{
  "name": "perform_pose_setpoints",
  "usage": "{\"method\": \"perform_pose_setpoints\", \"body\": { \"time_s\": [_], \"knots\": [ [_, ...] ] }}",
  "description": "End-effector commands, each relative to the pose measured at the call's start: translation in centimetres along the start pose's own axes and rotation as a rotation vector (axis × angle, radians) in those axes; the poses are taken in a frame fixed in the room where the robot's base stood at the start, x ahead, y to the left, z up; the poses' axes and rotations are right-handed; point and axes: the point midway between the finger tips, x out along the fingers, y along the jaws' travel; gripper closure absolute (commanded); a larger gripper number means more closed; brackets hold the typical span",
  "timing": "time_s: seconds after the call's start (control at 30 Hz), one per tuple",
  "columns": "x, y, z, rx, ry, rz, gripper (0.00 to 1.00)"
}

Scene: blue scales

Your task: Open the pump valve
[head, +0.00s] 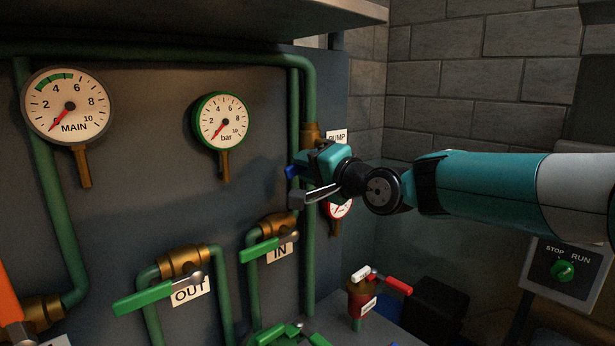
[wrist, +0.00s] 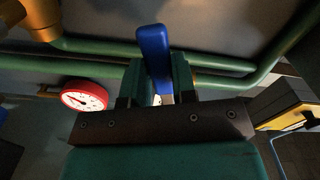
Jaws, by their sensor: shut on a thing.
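The pump valve is at the vertical green pipe by the panel's right edge. Its brass body (head: 311,134) shows above my gripper, beside a white PUMP label (head: 336,137). My gripper (head: 303,182) is shut on the blue handle (head: 292,172), whose tip sticks out to the left of the jaws. In the wrist view the blue handle (wrist: 154,52) stands between the two jaws of my gripper (wrist: 160,88). The rest of the handle and its joint to the valve are hidden, so I cannot tell its exact angle.
A red-rimmed gauge (head: 340,208) sits just behind and below my gripper. The green-handled IN valve (head: 262,248) and OUT valve (head: 160,294) are lower left. A red-handled valve (head: 384,281) stands below. A STOP/RUN switch box (head: 562,272) is at right.

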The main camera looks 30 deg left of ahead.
Motion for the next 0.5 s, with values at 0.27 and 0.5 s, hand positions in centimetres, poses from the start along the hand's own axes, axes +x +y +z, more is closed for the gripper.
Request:
{"method": "perform_pose_setpoints", "body": {
  "time_s": [0.27, 0.5],
  "knots": [
    [-0.1, 2.7, 0.0, -0.264, 0.003, 0.001, 1.00],
    [-0.1, 4.2, -0.7, -0.491, 0.003, 0.001, 1.00]
  ]
}}
